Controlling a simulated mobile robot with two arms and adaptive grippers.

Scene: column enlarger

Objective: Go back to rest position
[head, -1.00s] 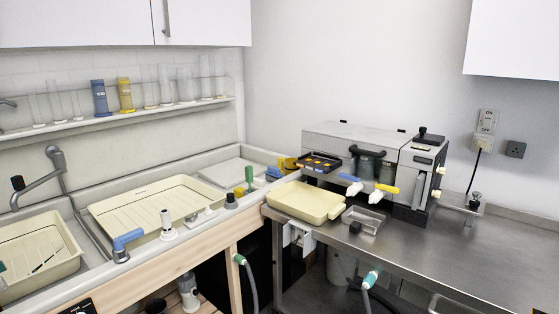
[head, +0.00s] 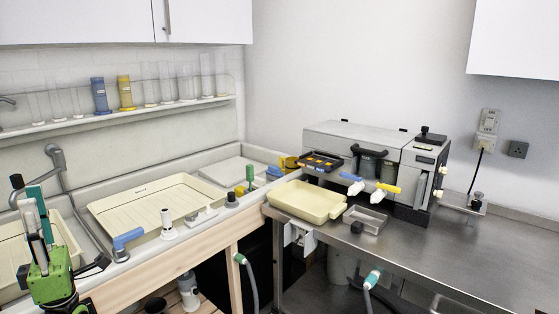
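My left gripper (head: 40,225) is in the lower left corner of the head view. Its green body (head: 50,276) is low, and its grey and teal fingers point up. It is in front of the cream tray (head: 14,255) in the left sink and hides part of it. The fingers overlap from this side, so I cannot tell whether they are apart. I see no object clearly held in them. My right gripper is not in view.
A larger cream tray (head: 158,205) lies in the sink to the right of my gripper, with a blue-handled tap (head: 128,238) at its front edge. A grey tap (head: 56,160) stands behind. The steel counter (head: 460,255) at right has bare room beside the processing machine (head: 365,155).

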